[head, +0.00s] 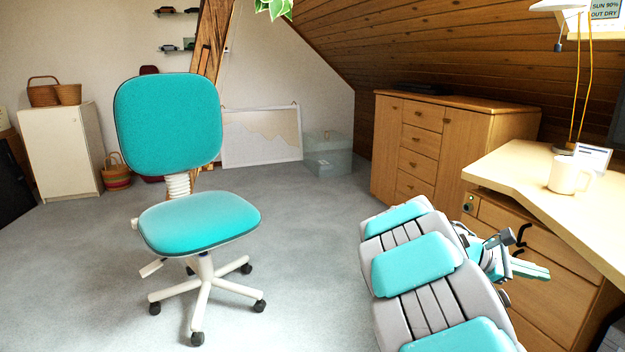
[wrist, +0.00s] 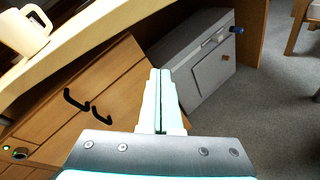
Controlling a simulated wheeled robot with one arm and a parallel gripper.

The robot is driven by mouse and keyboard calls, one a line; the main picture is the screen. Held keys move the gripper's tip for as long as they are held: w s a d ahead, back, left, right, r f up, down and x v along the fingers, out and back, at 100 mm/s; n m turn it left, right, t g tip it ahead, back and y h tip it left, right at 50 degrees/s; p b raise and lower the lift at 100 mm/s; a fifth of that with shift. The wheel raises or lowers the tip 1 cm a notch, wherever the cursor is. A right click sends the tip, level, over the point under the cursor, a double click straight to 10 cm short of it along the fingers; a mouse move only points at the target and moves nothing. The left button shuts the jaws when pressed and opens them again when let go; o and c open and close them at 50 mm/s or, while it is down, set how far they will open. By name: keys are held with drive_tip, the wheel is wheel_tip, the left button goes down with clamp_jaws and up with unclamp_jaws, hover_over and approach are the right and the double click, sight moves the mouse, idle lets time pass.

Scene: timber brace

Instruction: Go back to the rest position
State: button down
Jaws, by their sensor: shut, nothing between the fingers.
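My gripper (head: 530,270) is at the right in the head view, low in front of the desk's wooden drawer front (head: 545,245). In the wrist view my gripper (wrist: 159,72) points forward with its two pale fingers pressed together and nothing between them. My arm, grey with turquoise pads, reaches to it from the bottom of the head view. The desk (head: 500,160) has a pale top that juts out above my gripper. Dark drawer handles (wrist: 75,100) show left of the fingers in the wrist view.
A white mug (head: 570,175) stands near the desk's edge. A grey cabinet (wrist: 205,60) stands beyond the fingers under the desk. A turquoise swivel chair (head: 200,220) stands on the left. A wooden cabinet (head: 450,135) stands behind. The grey floor (head: 300,270) between chair and arm is clear.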

drive_tip(key=s+a+m+g+y, duration=0.1)
drive_tip(key=s+a+m+y, duration=0.25)
drive_tip(key=s, duration=0.75)
drive_tip(key=s+a+f+m+y, duration=0.2)
drive_tip(key=s+a+y, duration=0.1)
drive_tip(key=s+a, duration=0.4)
drive_tip(key=s+a+f+m+y+p, duration=0.1)
drive_tip(key=s+a+f+m+y, duration=0.1)
drive_tip(key=s+a, duration=0.6)
drive_tip(key=s+a+f+m+y+p, duration=0.1)
drive_tip(key=s+a+f+m+y, duration=0.2)
drive_tip(key=a, duration=1.1)
drive_tip(key=s+y, duration=0.3)
drive_tip(key=s, duration=0.1)
drive_tip(key=shift+s+a+f+t, duration=0.15)
drive_tip(key=shift+s+f+t, duration=0.15)
drive_tip(key=shift+f+t, duration=0.1)
